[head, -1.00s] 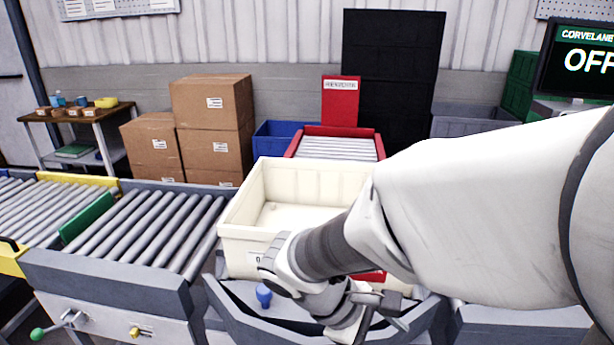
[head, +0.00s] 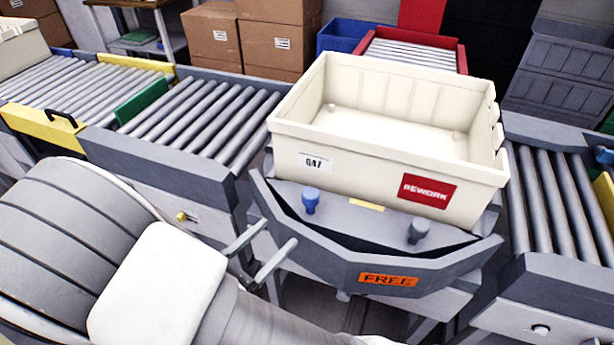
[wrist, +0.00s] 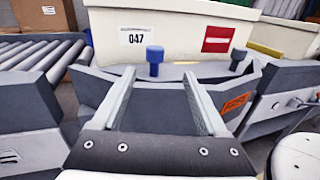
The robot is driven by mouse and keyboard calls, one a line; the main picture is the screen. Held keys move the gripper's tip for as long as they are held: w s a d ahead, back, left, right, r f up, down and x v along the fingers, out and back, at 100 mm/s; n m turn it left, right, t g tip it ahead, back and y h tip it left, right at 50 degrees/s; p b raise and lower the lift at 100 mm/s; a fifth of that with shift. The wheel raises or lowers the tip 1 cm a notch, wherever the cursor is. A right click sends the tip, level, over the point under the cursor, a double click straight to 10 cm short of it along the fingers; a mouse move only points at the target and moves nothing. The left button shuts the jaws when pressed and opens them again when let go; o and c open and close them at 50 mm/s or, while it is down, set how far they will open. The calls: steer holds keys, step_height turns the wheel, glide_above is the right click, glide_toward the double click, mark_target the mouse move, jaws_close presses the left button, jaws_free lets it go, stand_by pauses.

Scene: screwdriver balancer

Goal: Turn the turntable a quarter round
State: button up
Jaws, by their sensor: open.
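The turntable (head: 340,203) stands between the roller conveyors, with an orange FREE label (head: 389,280) on its front. A cream tote (head: 385,150) marked 047 and REWORK sits on it. A blue peg (head: 311,200) stands upright at the turntable's front left and a grey peg (head: 418,231) at its front right. My gripper (head: 278,243) is open and empty in front of the turntable, left of the label. In the wrist view my gripper (wrist: 160,88) points toward the turntable, with the blue peg (wrist: 155,60) beyond and between its fingers, apart from them.
A roller conveyor (head: 205,120) lies left of the turntable, with a green stop (head: 142,103) across it. Another conveyor (head: 555,200) lies to the right. A red-framed conveyor (head: 410,52) is behind the tote. Cardboard boxes (head: 275,38) stand at the back.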

mark_target(316, 190)
steer(key=x, duration=0.5)
steer(key=b+x, duration=0.1)
steer(key=x, duration=0.5)
steer(key=b+x, duration=0.1)
steer(key=x, duration=0.5)
steer(key=shift+w+a, duration=0.25)
steer(key=shift+a, duration=0.15)
jaws_close()
stand_by(0.6)
